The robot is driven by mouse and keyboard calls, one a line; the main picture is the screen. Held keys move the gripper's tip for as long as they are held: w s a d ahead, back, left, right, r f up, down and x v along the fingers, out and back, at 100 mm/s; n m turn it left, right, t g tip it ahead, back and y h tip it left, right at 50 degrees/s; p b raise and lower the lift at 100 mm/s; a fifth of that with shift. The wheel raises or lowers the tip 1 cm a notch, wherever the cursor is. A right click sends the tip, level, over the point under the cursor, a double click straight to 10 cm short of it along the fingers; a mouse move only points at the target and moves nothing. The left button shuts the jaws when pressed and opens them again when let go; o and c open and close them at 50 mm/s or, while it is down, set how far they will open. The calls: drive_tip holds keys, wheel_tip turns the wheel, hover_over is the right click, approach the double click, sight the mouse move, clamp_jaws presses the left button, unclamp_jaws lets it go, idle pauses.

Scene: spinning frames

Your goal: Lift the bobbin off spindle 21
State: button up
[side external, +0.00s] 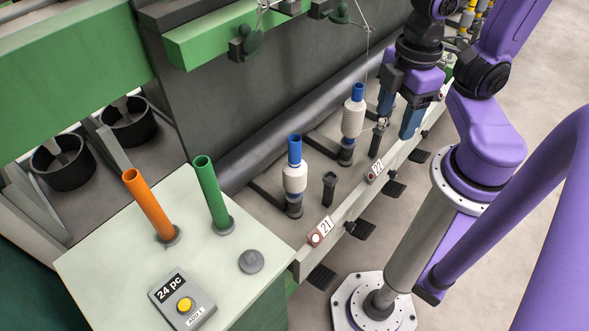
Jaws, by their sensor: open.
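The bobbin on spindle 21 (294,178) is a blue tube wound with white yarn. It stands upright on its spindle, left of the label plate 21 (325,227). A similar bobbin (353,118) stands on the spindle by the label plate 22 (377,167), with a thread running up from it. My gripper (397,126) points down with its blue fingers apart. It is to the right of the spindle 22 bobbin, well away from the spindle 21 bobbin, and nothing shows between its fingers.
A dark peg (329,188) stands beside spindle 21, and another (377,137) stands near my gripper. An orange tube (147,200) and a green tube (210,192) stand on the pale table (95,262), with a yellow-button box (182,304). Threads hang above the rail.

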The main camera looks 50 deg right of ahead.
drive_tip(key=w+a+n, duration=0.3)
drive_tip(key=w+a, duration=0.1)
drive_tip(key=w, duration=0.7)
drive_tip(key=n, duration=0.3)
hover_over(295, 150)
drive_tip(key=w+d, duration=0.1)
wheel_tip(295, 150, down, 12)
drive_tip(key=shift+w+d+f, duration=0.1)
drive_tip(key=shift+f, duration=2.9)
clamp_jaws()
